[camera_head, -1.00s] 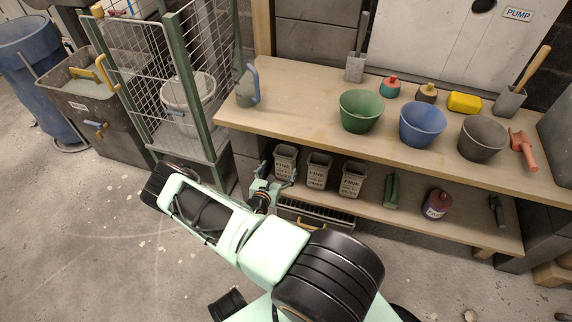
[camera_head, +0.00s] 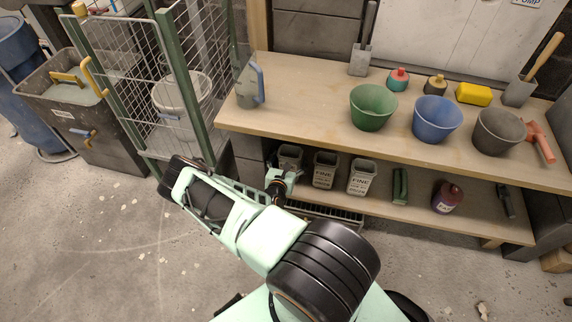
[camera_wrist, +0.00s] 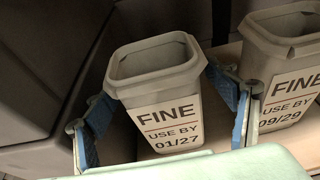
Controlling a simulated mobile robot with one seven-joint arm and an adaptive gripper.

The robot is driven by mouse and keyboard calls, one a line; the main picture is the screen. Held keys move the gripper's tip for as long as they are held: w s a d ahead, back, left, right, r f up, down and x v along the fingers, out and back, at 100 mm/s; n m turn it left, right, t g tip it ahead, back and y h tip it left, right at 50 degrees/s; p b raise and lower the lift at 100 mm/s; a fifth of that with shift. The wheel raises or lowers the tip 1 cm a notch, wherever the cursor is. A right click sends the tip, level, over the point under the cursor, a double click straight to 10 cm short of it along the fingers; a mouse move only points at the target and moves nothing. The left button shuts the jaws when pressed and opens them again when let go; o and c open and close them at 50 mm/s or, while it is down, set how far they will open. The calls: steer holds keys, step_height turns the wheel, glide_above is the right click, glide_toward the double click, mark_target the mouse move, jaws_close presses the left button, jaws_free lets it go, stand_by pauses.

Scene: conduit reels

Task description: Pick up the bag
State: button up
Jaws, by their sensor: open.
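Three grey, open-topped containers labelled FINE stand in a row on the lower shelf; nothing else looks like a bag. In the wrist view, the left FINE bag (camera_wrist: 165,100), marked USE BY 01/27, stands upright between the blue-padded fingers of my gripper (camera_wrist: 168,122). The fingers are open, with a gap on the left side; the right finger is close to its side, and contact is unclear. In the head view, my gripper (camera_head: 281,183) partly hides that left bag (camera_head: 290,155). The middle FINE bag (camera_head: 325,172) and right FINE bag (camera_head: 362,180) stand beside it.
The bench top (camera_head: 300,110) overhangs the shelf and holds green, blue and grey buckets. A second bag (camera_wrist: 285,60), marked 09/29, stands close to my right finger. A dark drawer unit (camera_head: 250,160) is left of the bags. A mesh cage (camera_head: 120,80) stands further left.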

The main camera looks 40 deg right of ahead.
steer(key=shift+d, duration=0.15)
steer(key=shift+c, duration=0.6)
jaws_close()
